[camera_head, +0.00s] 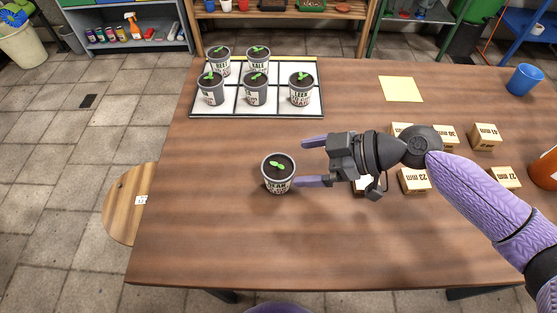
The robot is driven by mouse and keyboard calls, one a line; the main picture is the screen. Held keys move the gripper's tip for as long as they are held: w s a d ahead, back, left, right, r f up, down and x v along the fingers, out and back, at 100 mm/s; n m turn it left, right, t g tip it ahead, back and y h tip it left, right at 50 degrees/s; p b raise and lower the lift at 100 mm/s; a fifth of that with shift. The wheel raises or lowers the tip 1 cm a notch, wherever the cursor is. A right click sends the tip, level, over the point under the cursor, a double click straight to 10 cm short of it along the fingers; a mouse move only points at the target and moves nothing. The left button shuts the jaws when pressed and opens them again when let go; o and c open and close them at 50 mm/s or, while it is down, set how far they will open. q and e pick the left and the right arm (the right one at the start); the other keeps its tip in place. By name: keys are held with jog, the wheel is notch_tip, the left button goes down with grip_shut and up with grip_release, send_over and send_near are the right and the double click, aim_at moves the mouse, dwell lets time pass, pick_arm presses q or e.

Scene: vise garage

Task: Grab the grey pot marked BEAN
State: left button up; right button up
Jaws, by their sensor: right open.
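The grey pot marked BEAN (278,184) stands upright on the wooden table, with dark soil and a small green seedling. My right gripper (307,162) comes in from the right with its two purple fingers spread. The nearer finger's tip is close to the pot's right side; I cannot tell whether it touches. The farther finger lies beyond and to the right of the pot's rim. Nothing is held between the fingers. My left gripper does not show.
A white tray with a black grid (203,108) holds several similar grey pots at the back left. Several labelled wooden blocks (414,181) stand at right, partly behind my arm. A yellow sheet (400,89) and a blue cup (524,80) are farther back. The table's front is clear.

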aim_at(279, 167)
jog(key=x, duration=0.6)
jog(key=shift+s+a+f+b, duration=0.1)
jog(key=shift+a+f+b, duration=0.05)
jog(key=shift+f+b, duration=0.2)
jog(key=c, duration=1)
jog(key=shift+r, duration=0.15)
jog(key=shift+c, duration=0.2)
